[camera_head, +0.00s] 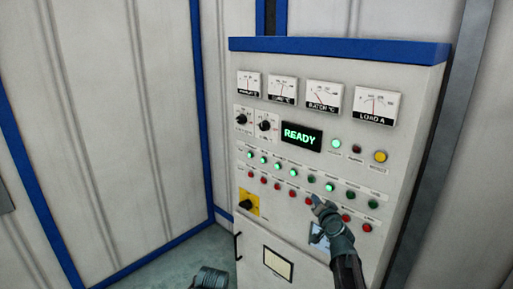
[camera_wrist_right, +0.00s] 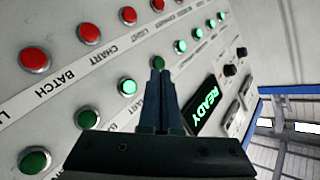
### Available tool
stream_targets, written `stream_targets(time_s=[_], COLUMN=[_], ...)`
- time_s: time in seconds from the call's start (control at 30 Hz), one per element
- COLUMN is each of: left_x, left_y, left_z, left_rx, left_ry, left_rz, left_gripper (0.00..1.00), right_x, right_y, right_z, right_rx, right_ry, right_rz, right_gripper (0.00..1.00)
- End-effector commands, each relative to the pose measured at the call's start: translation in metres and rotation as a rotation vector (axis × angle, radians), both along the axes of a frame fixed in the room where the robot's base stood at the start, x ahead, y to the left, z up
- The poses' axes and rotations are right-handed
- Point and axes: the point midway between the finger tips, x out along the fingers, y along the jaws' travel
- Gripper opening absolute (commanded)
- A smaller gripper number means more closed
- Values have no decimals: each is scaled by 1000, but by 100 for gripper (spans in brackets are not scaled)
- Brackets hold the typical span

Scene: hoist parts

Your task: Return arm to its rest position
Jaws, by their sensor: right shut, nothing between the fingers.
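My right gripper (camera_head: 317,202) is in front of the control panel (camera_head: 262,222), at the lower row of buttons. Its fingers are together with nothing between them. In the right wrist view the closed fingertips (camera_wrist_right: 158,64) point at the panel face near a lit green button (camera_wrist_right: 127,87). I cannot tell whether they touch the panel. The display (camera_head: 302,137) reads READY in green.
The panel carries several dials, two knobs (camera_head: 265,125), a yellow button (camera_head: 380,156), a row of green buttons, some lit, and a row of red ones. A yellow-backed switch (camera_head: 248,204) sits at lower left. A handle (camera_head: 238,246) sticks out below. White walls stand close behind.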

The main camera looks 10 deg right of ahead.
Motion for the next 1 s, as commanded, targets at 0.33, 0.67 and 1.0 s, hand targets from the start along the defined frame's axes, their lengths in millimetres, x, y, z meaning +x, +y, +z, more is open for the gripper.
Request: stream_targets(time_s=[0.33,0.67,1.0], left_x=[0,0,0], left_y=[0,0,0], left_z=[-24,-50,-62], left_rx=[0,1,1], left_ry=[0,0,0], left_rz=[-1,-3,-4], left_gripper=[70,70,70], right_x=[-61,-227,-324], right_y=[184,277,263], right_z=[-106,-222,-245], right_rx=[-169,-487,-712], right_ry=[381,998,1378], right_rz=[463,797,792], right_gripper=[0,0,0])
